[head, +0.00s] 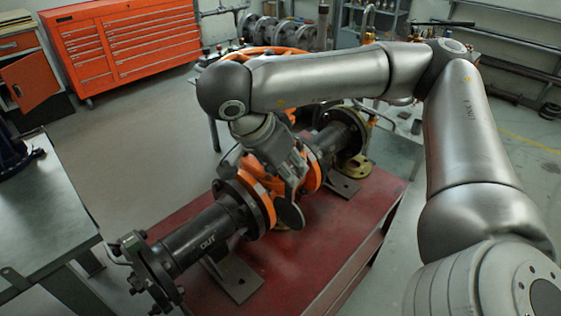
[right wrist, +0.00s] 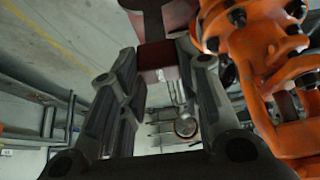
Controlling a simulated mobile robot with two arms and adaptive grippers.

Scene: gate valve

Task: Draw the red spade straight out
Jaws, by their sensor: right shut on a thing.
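The red spade (right wrist: 157,56) shows in the right wrist view as a dark red block between my fingertips, with a wider dark reddish part beyond it at the top edge. My right gripper (right wrist: 160,72) is shut on this block. In the head view my right gripper (head: 288,178) is beside the orange valve body, over the pipe run, and my arm hides much of that area. I cannot make out the spade clearly there. The orange valve (head: 258,196) also fills the right side of the right wrist view (right wrist: 275,65). My left gripper is not in view.
The black pipe marked OUT (head: 203,238) leads to an end flange at the lower left. The assembly stands on a red table (head: 300,262). A steel bench (head: 45,215) is at the left and an orange tool cabinet (head: 125,42) at the back. Floor between them is clear.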

